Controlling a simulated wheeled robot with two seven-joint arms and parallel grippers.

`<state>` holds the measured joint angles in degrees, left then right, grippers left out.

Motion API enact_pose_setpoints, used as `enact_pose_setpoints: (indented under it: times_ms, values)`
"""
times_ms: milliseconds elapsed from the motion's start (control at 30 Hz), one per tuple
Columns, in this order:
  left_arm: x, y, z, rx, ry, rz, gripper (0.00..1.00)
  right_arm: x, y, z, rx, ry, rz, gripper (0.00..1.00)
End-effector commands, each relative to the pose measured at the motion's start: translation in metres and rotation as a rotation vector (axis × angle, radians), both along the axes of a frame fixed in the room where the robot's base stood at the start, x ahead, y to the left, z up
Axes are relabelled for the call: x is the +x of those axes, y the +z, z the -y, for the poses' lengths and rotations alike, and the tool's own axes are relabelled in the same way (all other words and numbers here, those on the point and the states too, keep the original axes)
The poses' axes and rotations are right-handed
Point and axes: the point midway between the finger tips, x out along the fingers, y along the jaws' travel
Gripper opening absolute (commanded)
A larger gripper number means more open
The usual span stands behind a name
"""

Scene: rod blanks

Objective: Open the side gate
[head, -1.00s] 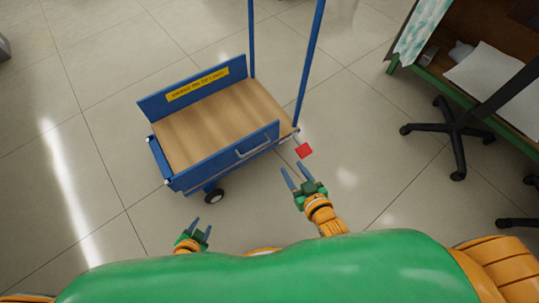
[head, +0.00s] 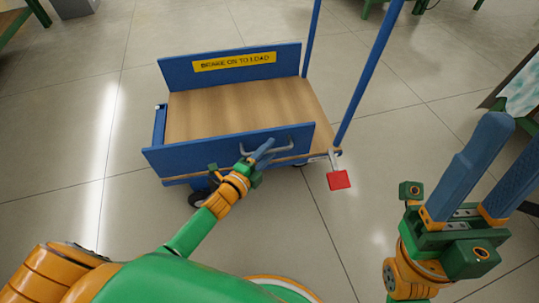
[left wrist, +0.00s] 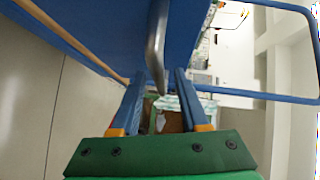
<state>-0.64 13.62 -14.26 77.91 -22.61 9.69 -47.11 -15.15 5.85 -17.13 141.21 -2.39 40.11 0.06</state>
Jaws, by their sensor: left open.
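The side gate (head: 195,154) is the blue panel along the near side of a blue cart. It stands upright, with a grey bar handle (head: 290,148) on its outer face. My left gripper (head: 264,152) is at this handle, its blue fingers by the bar's left part. In the left wrist view, the handle (left wrist: 156,45) runs down between the two open fingers (left wrist: 159,85), with space on both sides. My right gripper (head: 508,145) is large at the right of the head view, fingers apart and empty, away from the cart.
The wooden cart deck (head: 235,108) is empty. The far panel carries a yellow label (head: 234,62). A red pedal (head: 339,180) sticks out at the cart's right corner, below the blue push-handle posts (head: 370,70). The tiled floor (head: 60,165) left of the cart is clear.

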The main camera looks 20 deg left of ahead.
Motion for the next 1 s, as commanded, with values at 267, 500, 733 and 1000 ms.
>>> enact_pose_setpoints:
  times_ms: [267, 500, 733, 1000]
  values:
    - [0.0022, -0.0002, 0.0006, -0.001, 0.001, -0.003, 0.36, 0.0001, 0.0, 0.0002, 0.001, 0.0, 0.004, 0.5]
    - [0.002, -0.0005, 0.0006, -0.001, 0.001, -0.003, 0.0, 0.0002, -0.0002, 0.0001, 0.001, 0.001, 0.004, 0.5]
    - [0.0019, -0.0006, 0.0006, -0.001, 0.001, -0.003, 0.0, 0.0002, -0.0004, 0.0001, 0.001, 0.001, 0.003, 0.5]
    - [0.0018, -0.0007, 0.0006, -0.001, 0.001, -0.003, 0.0, 0.0004, -0.0005, 0.0, 0.001, 0.001, 0.002, 0.5]
